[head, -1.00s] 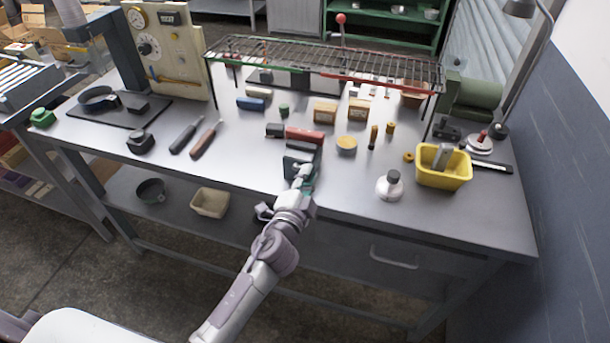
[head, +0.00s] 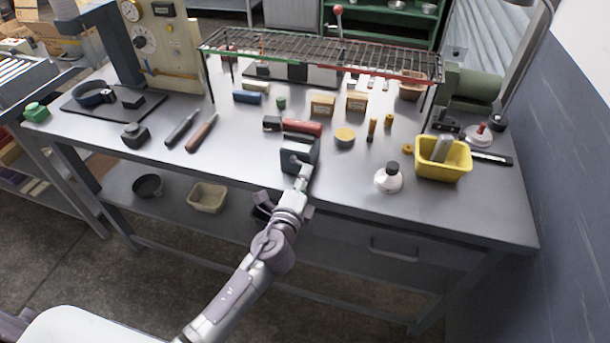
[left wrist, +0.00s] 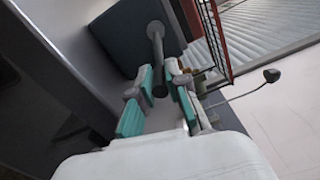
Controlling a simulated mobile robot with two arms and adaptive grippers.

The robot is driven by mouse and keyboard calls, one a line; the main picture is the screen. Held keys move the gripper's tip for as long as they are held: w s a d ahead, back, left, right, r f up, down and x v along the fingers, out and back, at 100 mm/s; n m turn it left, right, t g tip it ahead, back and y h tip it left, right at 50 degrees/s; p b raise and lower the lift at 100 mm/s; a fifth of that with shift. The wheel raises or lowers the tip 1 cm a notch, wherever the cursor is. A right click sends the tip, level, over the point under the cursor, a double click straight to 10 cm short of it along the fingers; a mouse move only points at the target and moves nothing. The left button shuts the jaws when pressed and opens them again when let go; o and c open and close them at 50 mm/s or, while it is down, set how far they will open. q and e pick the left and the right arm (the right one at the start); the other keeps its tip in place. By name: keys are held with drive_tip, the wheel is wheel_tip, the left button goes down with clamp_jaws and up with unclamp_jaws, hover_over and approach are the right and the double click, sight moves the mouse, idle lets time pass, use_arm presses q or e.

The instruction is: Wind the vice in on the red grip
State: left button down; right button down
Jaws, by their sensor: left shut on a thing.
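The vice (head: 309,152) is a dark block at the front edge of the bench, in the middle of the head view. In the left wrist view the dark block (left wrist: 115,38) fills the upper middle. A grey crank rod (left wrist: 156,45) comes out of a round boss on it and ends in a dark grip (left wrist: 160,91). The grip looks dark here, not red. My left gripper (head: 301,181) is at the vice's front face. Its teal fingers (left wrist: 163,98) are shut on the crank grip. My right gripper is in neither view.
A red cylinder (head: 302,127) lies just behind the vice. A wire rack (head: 320,55) spans the bench behind. A white flask (head: 388,179) and a yellow bin (head: 443,166) stand to the right. Two handled tools (head: 201,133) lie left. The front bench strip beside the vice is clear.

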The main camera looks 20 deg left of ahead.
use_arm(q)
drive_tip(key=shift+f, duration=0.15)
idle(0.3)
drive_tip(key=c, duration=1.2)
unclamp_jaws()
drive_tip(key=shift+o, duration=0.2)
drive_tip(key=shift+s, duration=0.1)
drive_tip(key=s, duration=1.2)
drive_tip(key=shift+a, duration=0.2)
